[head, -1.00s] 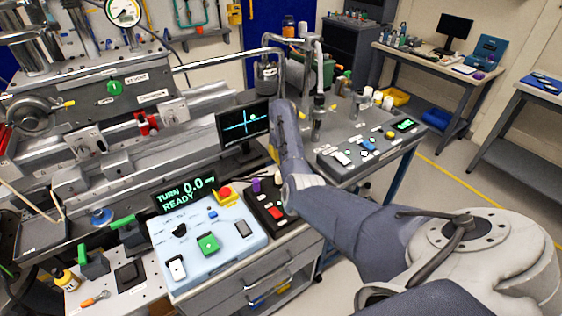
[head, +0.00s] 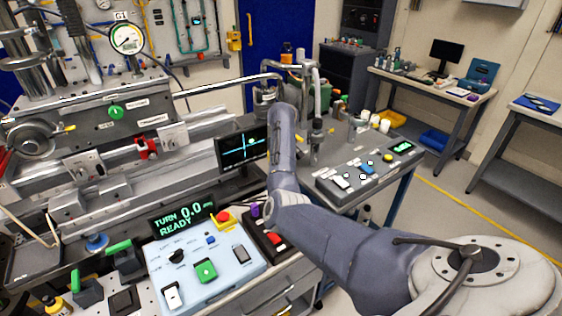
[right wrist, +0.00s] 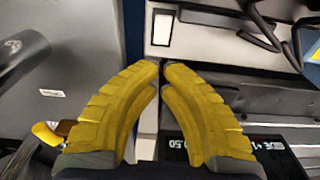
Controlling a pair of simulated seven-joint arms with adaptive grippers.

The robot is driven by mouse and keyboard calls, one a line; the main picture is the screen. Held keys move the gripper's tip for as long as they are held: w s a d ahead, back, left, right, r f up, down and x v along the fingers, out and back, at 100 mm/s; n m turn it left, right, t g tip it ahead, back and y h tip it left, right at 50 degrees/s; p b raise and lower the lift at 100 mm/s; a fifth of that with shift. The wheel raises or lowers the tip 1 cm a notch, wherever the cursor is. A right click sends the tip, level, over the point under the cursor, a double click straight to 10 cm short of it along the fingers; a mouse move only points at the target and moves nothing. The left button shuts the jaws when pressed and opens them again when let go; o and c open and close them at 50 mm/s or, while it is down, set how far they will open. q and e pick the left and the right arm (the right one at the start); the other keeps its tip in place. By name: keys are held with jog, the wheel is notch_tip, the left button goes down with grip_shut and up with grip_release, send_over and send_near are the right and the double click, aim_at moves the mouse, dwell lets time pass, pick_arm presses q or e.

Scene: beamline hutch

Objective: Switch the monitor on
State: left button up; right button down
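The monitor (head: 243,146) is a small black screen on a stand at the middle of the head view. It is lit, with a cyan cross and a green spot. My right arm reaches in from the right and passes beside the monitor; its gripper is hidden in the head view. In the right wrist view my right gripper (right wrist: 161,64) has yellow ribbed fingers, tips together with nothing visible between them. A white rocker-like switch (right wrist: 162,30) on a pale panel lies just beyond the tips; contact cannot be told. My left gripper is out of view.
A pale blue control box (head: 205,262) with a READY display (head: 182,218) stands in front. A dark box with a red switch (head: 275,238) is beside it. A grey console (head: 368,173) with several switches stands right of my arm. Metal rails fill the left.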

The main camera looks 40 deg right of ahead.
jog(key=shift+s+r, duration=0.15)
jog(key=shift+r, duration=1.95)
